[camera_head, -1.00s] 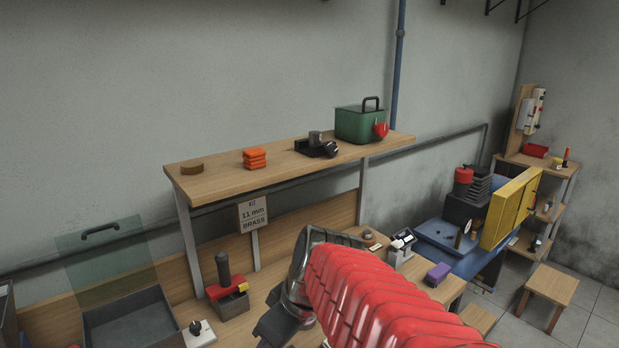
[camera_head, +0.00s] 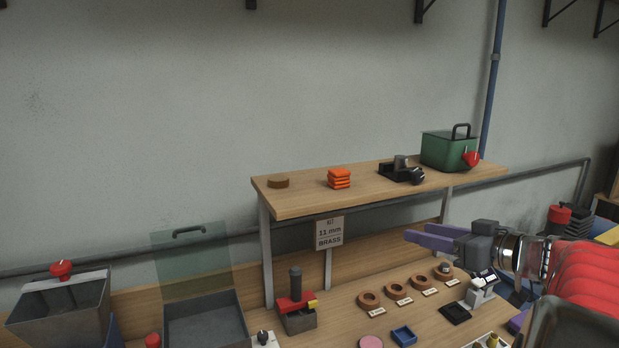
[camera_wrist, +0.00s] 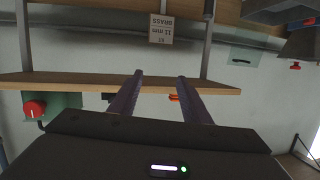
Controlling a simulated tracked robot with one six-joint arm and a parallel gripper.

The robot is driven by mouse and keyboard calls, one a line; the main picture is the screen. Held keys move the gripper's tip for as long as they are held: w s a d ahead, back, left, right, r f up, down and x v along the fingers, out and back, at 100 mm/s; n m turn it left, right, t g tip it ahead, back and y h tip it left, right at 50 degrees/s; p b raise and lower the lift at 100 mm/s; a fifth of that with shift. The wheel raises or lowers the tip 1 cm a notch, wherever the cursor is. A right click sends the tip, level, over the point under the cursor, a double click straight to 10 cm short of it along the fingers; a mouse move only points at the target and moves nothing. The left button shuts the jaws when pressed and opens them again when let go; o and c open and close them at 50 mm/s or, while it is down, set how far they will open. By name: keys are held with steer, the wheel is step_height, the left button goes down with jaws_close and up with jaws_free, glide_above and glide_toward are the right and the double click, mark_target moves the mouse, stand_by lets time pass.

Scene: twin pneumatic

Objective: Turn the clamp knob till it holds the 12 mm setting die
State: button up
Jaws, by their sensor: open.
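A small black clamp (camera_head: 388,174) stands on the raised wooden shelf. A grey cylinder (camera_head: 401,161), perhaps the setting die, sits in or on it; I cannot tell whether it is gripped. A dark round knob (camera_head: 417,176) is at the clamp's right front. My gripper (camera_head: 418,233) has two purple fingers, apart and empty, in front of and below the shelf, pointing left in the head view. In the wrist view my gripper (camera_wrist: 160,76) shows open fingers across the shelf edge; its body hides most of the shelf's contents.
The shelf (camera_head: 360,195) also bears a green box (camera_head: 447,150) with a red part, orange blocks (camera_head: 339,178) and a brown disc (camera_head: 278,182). A sign (camera_head: 329,233) reads 11 mm BRASS. Below, the bench holds wooden rings (camera_head: 398,292), a press (camera_head: 296,312) and a grey tray (camera_head: 206,325).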

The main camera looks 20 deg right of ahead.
mark_target(420, 179)
steer(key=s+d+r+m+t+h, duration=0.1)
steer(key=s+d+r+t+h, duration=0.1)
steer(key=d+r, duration=0.4)
steer(key=shift+s+d+r+t+h, duration=0.3)
steer(key=shift+s+d+t, duration=0.2)
steer(key=shift+d, duration=0.7)
steer(key=shift+w, duration=0.1)
steer(key=w, duration=1.3)
steer(key=shift+w+a+f, duration=0.1)
steer(key=shift+w, duration=0.25)
steer(key=shift+c, duration=0.3)
steer(key=c, duration=1)
